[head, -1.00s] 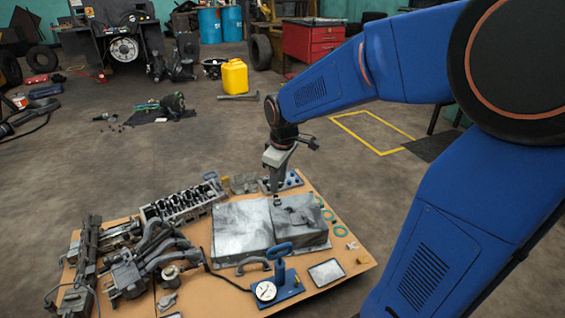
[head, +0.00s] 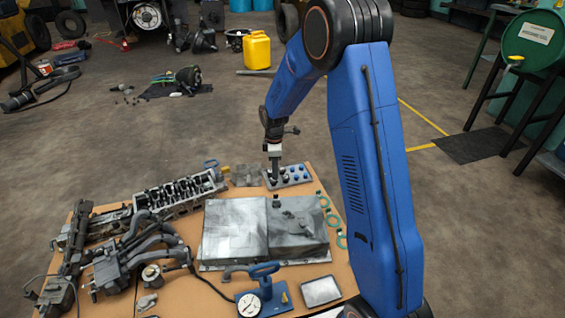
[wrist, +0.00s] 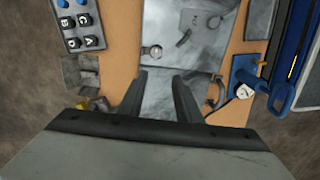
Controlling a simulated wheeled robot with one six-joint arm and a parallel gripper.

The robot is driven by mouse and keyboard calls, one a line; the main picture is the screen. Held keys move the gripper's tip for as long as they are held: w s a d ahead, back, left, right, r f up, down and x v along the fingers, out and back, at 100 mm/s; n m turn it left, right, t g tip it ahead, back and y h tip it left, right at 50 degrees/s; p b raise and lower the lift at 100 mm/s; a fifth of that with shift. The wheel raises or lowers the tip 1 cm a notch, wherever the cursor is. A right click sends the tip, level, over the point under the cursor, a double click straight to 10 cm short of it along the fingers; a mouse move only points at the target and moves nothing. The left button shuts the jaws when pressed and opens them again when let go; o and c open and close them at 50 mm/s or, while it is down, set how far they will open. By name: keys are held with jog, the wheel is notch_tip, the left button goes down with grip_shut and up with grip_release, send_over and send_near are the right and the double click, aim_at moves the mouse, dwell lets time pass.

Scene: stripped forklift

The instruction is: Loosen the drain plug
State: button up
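A grey metal pan (head: 235,228) lies upside down on the wooden workbench top. A small dark bolt head, seemingly the drain plug (head: 276,202), sits at the pan's far side. In the wrist view a round shiny plug (wrist: 152,52) shows just beyond my fingertips, left of centre. My gripper (head: 274,178) points down behind the pan, close to the left end of the socket tray in the head view. In the wrist view my gripper (wrist: 160,78) has its two dark fingers apart, with no held object visible. The plug appears apart from the fingers.
A tray of blue and black sockets (head: 300,175) stands behind the pan; some carry letters in the wrist view. A cylinder head (head: 180,195) and manifold parts (head: 140,250) crowd the left. A blue gauge stand (head: 262,290) and small tray (head: 321,291) stand in front.

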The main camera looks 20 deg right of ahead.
jog(key=w+f, duration=0.1)
send_near(276, 202)
jog(key=f, duration=0.7)
jog(key=shift+w+d+f, duration=0.15)
jog(key=shift+w+f, duration=0.05)
jog(key=shift+w, duration=0.1)
jog(key=shift+c, duration=0.3)
jog(key=shift+n, duration=0.3)
grip_shut()
